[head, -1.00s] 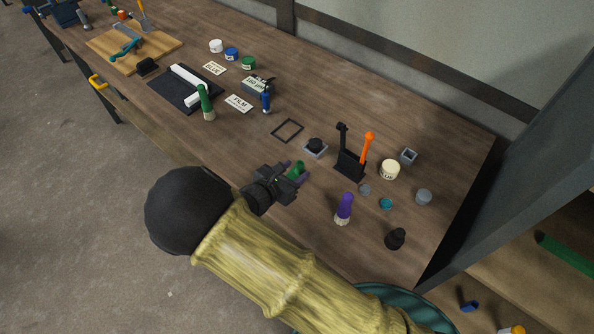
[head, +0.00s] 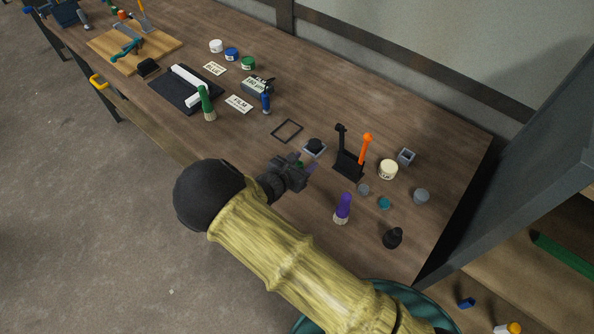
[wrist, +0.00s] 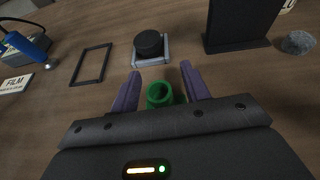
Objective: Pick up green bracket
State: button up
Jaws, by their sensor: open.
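The green bracket (wrist: 160,95) stands on the wooden bench, and in the wrist view it looks like a short piece with a round hollow top. It lies between the two purple fingers of my gripper (wrist: 160,77), which are apart, one on each side.
A grey block with a black knob (wrist: 150,46) sits just beyond the fingers. A black stand (head: 347,160) with an orange tool (head: 366,149) is to the right. A thin black frame (head: 287,131) lies beyond.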

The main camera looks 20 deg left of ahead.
dwell(0.4)
grip_shut()
jog(key=shift+s+r, duration=0.2)
notch_tip(320, 180, up, 10)
jog(key=b, duration=0.1)
jog(key=shift+w+f, duration=0.15)
jog(key=shift+f, duration=0.05)
dwell(1.0)
